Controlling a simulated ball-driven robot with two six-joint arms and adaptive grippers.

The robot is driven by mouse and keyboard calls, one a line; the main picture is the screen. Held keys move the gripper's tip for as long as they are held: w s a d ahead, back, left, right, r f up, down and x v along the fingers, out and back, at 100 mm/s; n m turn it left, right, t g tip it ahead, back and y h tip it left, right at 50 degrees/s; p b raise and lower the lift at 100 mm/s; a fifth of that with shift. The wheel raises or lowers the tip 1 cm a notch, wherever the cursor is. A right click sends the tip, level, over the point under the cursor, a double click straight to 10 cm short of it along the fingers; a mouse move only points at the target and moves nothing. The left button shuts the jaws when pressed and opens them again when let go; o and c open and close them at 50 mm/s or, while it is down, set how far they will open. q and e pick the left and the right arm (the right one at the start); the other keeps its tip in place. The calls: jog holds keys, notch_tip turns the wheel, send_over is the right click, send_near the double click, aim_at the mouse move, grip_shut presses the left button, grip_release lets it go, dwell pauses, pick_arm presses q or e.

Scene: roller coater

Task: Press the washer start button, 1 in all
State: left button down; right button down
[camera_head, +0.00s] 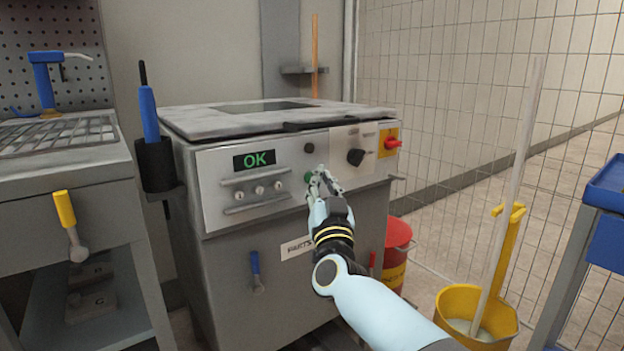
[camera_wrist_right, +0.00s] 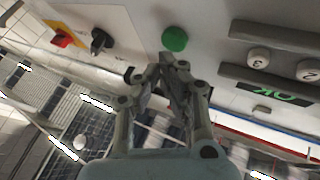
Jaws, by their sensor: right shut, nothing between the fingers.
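The washer (camera_head: 300,235) is a grey cabinet with a light control panel on its front. Its green start button (camera_head: 308,177) shows at the panel's middle, partly behind my fingers; the button also shows whole in the right wrist view (camera_wrist_right: 175,39). My right gripper (camera_head: 320,174) is shut and empty, its fingertips right by the button. In the right wrist view the fingertips (camera_wrist_right: 174,62) lie just below the button; I cannot tell whether they touch it. My left gripper is not in view.
The panel carries a lit OK display (camera_head: 254,160), a black knob (camera_head: 356,157) and a red switch (camera_head: 392,143). A red bin (camera_head: 397,240) stands beside the washer. A yellow mop bucket (camera_head: 476,318) is at the lower right. A grey bench (camera_head: 75,160) is at left.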

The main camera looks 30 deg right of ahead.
jog(key=shift+w, duration=0.3)
jog(key=shift+w, duration=0.45)
dwell(0.6)
jog(key=shift+s+r, duration=0.1)
jog(key=shift+s+p, duration=0.55)
jog(key=shift+s, duration=0.25)
